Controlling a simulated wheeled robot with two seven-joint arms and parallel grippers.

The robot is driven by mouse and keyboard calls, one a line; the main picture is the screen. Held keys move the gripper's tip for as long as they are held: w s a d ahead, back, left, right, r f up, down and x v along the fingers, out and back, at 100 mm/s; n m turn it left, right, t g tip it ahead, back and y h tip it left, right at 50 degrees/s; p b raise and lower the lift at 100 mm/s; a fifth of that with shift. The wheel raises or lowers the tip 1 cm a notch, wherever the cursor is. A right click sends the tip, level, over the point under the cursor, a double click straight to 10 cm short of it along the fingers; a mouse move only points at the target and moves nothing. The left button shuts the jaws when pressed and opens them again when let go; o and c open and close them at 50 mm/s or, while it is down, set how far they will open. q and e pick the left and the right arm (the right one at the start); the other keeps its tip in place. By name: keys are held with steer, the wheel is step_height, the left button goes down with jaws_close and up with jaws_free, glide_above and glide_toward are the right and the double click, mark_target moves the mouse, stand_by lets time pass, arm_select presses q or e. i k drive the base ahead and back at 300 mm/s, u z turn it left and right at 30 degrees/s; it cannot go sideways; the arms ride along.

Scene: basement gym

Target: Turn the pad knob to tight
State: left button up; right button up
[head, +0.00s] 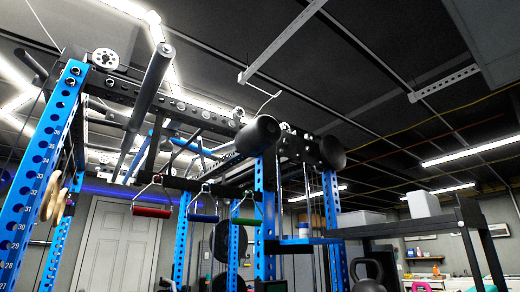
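I cannot pick out a pad knob for certain in the head view, which looks up at a blue power rack (268,205) and the ceiling. Two dark round ends show near the top of the rack, a left black one (257,134) and a right black one (332,151). Whether either belongs to a pad is not clear. Neither of my grippers shows in this view.
Handles with red (151,211), blue (203,218) and green (246,222) grips hang from the rack. A numbered blue upright (30,180) stands close at left. A dark shelf (412,228) with a white box (424,204) is at right. A grey door (115,250) is behind.

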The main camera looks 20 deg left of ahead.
mark_target(271, 182)
steer(key=z, duration=0.5)
steer(key=k, duration=0.55)
steer(key=z, duration=1.2)
steer(key=i, duration=1.6)
steer(key=u, duration=0.85)
steer(key=i, duration=0.8)
steer(key=u, duration=1.2)
steer(key=i, duration=0.2)
steer(key=u, duration=0.1)
